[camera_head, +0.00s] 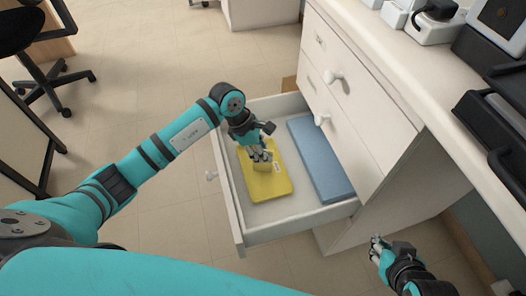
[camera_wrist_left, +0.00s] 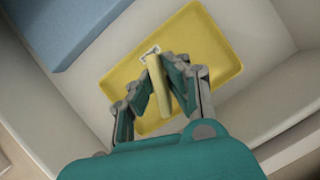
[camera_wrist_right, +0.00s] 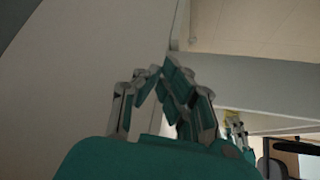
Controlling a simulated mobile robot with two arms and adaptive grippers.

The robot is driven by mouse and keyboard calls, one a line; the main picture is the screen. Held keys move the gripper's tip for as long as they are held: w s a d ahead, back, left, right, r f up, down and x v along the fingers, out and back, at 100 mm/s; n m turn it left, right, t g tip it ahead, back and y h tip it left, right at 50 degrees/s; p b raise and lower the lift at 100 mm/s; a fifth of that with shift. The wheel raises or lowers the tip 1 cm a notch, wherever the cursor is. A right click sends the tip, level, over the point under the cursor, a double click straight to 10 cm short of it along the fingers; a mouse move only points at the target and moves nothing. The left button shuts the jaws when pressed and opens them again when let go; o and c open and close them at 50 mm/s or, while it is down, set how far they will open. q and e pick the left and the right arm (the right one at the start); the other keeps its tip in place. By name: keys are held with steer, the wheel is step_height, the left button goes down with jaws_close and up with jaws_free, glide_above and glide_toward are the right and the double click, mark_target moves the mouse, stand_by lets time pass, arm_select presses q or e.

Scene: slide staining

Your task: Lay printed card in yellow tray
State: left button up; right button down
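The yellow tray (camera_head: 283,186) lies flat in an open white drawer, and it also shows in the left wrist view (camera_wrist_left: 215,62). My left gripper (camera_head: 262,148) is over the tray, pointing down. It is shut on the printed card (camera_head: 262,160), a thin pale-yellow piece with a small white printed patch. In the left wrist view the card (camera_wrist_left: 157,88) is nearly edge-on between the fingers, standing over the tray; whether its lower edge touches the tray is unclear. My right gripper (camera_head: 377,246) is empty, fingertips close together, beside the cabinet; it also shows in the right wrist view (camera_wrist_right: 163,72).
A blue slab (camera_head: 318,158) lies in the drawer beside the tray, towards the cabinet. The drawer walls (camera_head: 295,230) surround both. The closed drawers (camera_head: 350,95) stand above, under a counter (camera_head: 420,85) holding devices. Floor is open left of the drawer.

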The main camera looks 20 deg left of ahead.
arm_select(q)
steer(key=o, duration=0.3)
steer(key=shift+o, duration=0.2)
